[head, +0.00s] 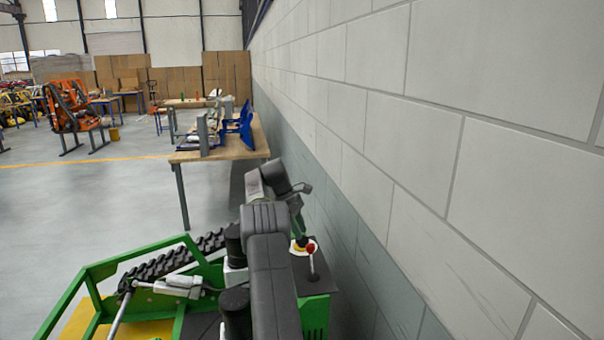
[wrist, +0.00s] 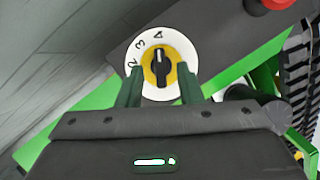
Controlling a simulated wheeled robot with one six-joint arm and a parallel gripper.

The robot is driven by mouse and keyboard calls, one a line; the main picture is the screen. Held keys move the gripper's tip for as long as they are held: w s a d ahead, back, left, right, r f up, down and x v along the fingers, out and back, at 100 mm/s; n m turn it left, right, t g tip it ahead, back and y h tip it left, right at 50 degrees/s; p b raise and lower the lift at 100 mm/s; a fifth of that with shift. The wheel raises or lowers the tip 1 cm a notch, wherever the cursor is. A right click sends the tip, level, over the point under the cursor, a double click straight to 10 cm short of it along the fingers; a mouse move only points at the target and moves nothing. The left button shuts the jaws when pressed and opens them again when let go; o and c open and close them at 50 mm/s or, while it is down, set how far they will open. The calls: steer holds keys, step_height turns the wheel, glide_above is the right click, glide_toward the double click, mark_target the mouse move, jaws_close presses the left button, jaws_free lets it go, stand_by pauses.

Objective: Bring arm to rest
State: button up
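A rotary dial (wrist: 178,40) with a white face, yellow ring and black knob (wrist: 158,72) fills the upper middle of the wrist view. The numbers 2, 3 and 4 show; the knob's white mark points up towards the 4. My gripper (wrist: 160,80) is open, with its green fingers apart, one on each side of the knob and with nothing between them. I cannot tell how far the fingertips are from the dial face. In the head view, my arm reaches forward and my gripper (head: 300,232) points down over the dial (head: 300,249), which is partly hidden.
A lever with a red ball (head: 311,247) stands beside the dial. The green-framed carrier (head: 130,255) with a black track (head: 180,258) lies below and left of my arm. A block wall (head: 400,150) runs close on the right. A workbench (head: 225,148) stands ahead; open floor lies left.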

steer(key=shift+x, duration=1.5)
steer(key=shift+r, duration=0.15)
